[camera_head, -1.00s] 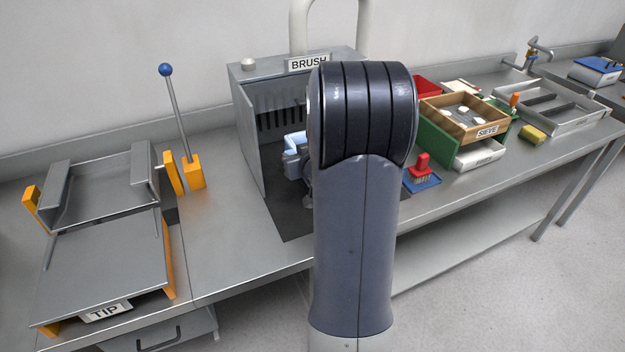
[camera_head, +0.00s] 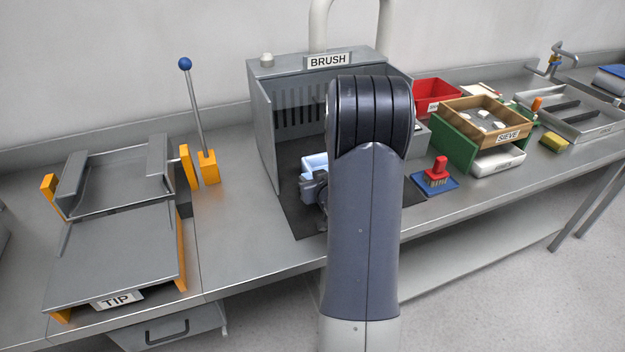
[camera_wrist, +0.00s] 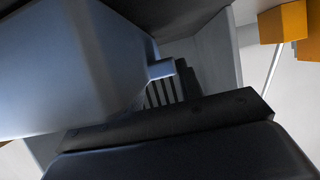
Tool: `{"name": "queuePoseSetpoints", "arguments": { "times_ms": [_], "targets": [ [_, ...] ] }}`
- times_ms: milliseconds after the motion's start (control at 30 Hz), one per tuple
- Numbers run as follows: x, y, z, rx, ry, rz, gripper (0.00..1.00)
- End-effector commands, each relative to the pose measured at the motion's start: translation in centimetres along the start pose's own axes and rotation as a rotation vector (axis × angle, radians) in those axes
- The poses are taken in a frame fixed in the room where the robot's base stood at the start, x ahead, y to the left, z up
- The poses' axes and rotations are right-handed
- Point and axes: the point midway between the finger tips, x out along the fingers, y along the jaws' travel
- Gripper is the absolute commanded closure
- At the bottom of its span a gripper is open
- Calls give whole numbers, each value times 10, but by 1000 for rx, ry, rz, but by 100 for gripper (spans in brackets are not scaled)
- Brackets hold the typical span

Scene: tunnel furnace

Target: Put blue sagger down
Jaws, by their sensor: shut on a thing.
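The blue sagger (camera_head: 314,163) is a light blue box, mostly hidden behind my arm in the head view. It is at the front of the open grey booth labelled BRUSH (camera_head: 268,125). My gripper (camera_head: 318,188) is at its near side and is shut on it. In the wrist view the sagger (camera_wrist: 60,65) fills the upper left, large and close. My fingertips are not clear in either view. I cannot tell whether the sagger touches the booth's dark floor mat (camera_head: 305,215).
Left of the booth stand a lever with a blue knob (camera_head: 196,110) and the TIP station (camera_head: 115,255). To the right are a red-handled brush on a blue pad (camera_head: 437,175), a red bin (camera_head: 437,92), a wooden SIEVE tray (camera_head: 460,105) and a yellow sponge (camera_head: 554,141).

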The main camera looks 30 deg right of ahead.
Motion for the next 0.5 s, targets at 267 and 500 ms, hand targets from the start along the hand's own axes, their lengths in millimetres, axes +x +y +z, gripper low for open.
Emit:
{"name": "queuePoseSetpoints", "arguments": {
  "times_ms": [267, 500],
  "targets": [
    [1, 0, 2, 0, 0, 0, 53],
    [1, 0, 2, 1, 0, 0, 43]
  ]
}}
